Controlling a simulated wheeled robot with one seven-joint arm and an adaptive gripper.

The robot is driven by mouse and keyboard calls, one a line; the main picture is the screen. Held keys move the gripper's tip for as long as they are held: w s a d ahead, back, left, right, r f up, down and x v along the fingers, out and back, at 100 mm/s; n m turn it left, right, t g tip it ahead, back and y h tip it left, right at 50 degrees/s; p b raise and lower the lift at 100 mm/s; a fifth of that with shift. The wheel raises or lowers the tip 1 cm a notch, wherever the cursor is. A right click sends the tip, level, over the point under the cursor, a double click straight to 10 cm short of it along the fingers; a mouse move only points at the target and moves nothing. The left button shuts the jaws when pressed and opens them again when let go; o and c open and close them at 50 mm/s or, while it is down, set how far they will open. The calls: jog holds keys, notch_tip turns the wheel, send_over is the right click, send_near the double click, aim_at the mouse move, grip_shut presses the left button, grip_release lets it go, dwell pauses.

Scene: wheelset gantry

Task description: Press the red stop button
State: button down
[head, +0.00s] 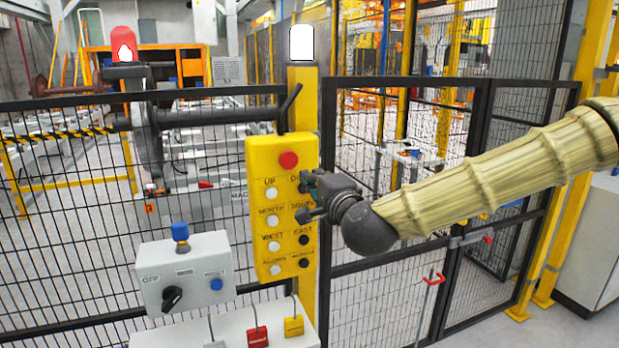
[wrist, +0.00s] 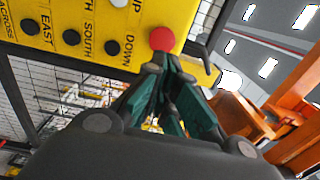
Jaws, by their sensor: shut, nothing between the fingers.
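The red stop button (head: 288,160) is round and sits at the top of a yellow control box (head: 262,222). It also shows in the wrist view (wrist: 162,39), just beyond my fingertips. My gripper (head: 308,190) is in front of the box's right side, a little below and right of the red button in the head view, over the DOWN button area. In the wrist view my gripper (wrist: 155,70) has its fingers shut together with nothing between them. The tips appear very close to the red button's lower edge; I cannot tell whether they touch it.
White and black buttons fill the yellow box below the red one. A grey box (head: 187,272) with a black knob and blue buttons stands at lower left. Red and yellow padlock-like tags (head: 294,326) hang below. Black mesh fencing (head: 380,190) surrounds the area behind.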

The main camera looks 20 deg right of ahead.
jog(key=shift+s+d+f+b, duration=0.15)
jog(key=shift+s+b, duration=0.15)
jog(key=shift+s, duration=1.05)
jog(key=shift+s, duration=0.1)
jog(key=s+a+f+n+g, duration=0.1)
jog(key=s+f+n+g, duration=0.15)
jog(key=f, duration=1.15)
jog(key=s+a+f+n+g, duration=0.2)
jog(key=f+n+g, duration=0.15)
jog(key=f, duration=0.95)
jog(key=s+a+f+n+g, duration=0.1)
jog(key=s+f+n+g, duration=0.2)
jog(key=f, duration=1.1)
jog(key=s+d+f+n+g, duration=0.1)
jog(key=s+f+n+g, duration=0.3)
jog(key=s+f, duration=0.9)
jog(key=s+d+f+n+g+h, duration=0.1)
jog(key=s+f+n+g, duration=0.3)
jog(key=s+f, duration=0.9)
jog(key=s+d+g, duration=0.1)
jog(key=s, duration=0.3)
jog(key=shift+s+d, duration=0.2)
jog(key=shift+s, duration=0.15)
jog(key=shift+r, duration=0.1)
